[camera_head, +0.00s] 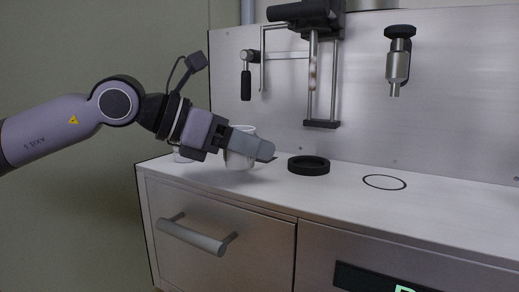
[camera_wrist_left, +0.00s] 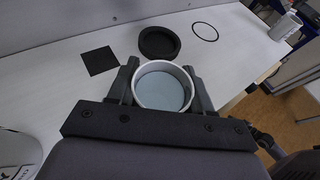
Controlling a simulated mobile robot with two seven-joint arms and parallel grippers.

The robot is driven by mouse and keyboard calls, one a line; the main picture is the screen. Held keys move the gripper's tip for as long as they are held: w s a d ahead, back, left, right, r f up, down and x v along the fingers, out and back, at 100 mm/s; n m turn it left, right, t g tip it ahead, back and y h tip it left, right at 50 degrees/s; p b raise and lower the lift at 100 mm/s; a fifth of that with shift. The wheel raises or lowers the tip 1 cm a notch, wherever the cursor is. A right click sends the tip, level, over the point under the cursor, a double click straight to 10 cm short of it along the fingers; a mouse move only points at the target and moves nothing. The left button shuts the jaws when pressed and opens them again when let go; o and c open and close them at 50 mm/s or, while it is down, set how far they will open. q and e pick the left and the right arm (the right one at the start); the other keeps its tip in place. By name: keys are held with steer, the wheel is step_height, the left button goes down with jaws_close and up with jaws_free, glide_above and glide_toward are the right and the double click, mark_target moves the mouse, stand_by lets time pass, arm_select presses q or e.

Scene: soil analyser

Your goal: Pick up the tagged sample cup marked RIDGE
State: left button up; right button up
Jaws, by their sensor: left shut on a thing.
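A white sample cup (camera_head: 238,159) is between the fingers of my left gripper (camera_head: 252,146), which is shut on it. In the left wrist view the cup (camera_wrist_left: 162,90) is upright, seen from above, with a grey-blue inside and a finger on each side. No tag or name is readable on it. I cannot tell whether its base touches the counter. A second white cup (camera_wrist_left: 18,158) stands at the lower left of the wrist view, mostly cut off. My right gripper is not clearly in view.
A black round holder (camera_head: 308,166) and a thin black circle (camera_head: 384,182) are on the counter to the right. A black square (camera_wrist_left: 100,61) lies left of the holder. A press frame (camera_head: 320,85) and a nozzle (camera_head: 398,65) are on the back panel. A drawer handle (camera_head: 195,236) sticks out below.

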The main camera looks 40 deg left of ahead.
arm_select(q)
steer(key=shift+s+a+b, duration=0.3)
steer(key=shift+s, duration=0.3)
steer(key=shift+s+a+b, duration=0.3)
steer(key=shift+s, duration=0.3)
steer(key=shift+s+a+b, duration=0.25)
steer(key=shift+s+b, duration=0.05)
steer(key=shift+s, duration=0.25)
steer(key=shift+s+a, duration=0.2)
steer(key=shift+s, duration=0.45)
arm_select(e)
steer(key=shift+w+a+r+n+t+y, duration=0.2)
steer(key=shift+w+a, duration=0.1)
steer(key=shift+a, duration=0.15)
steer(key=shift+w+a+r+n+t+y, duration=0.1)
steer(key=shift+w+a+r+t+y, duration=0.1)
steer(key=shift+w+a, duration=0.15)
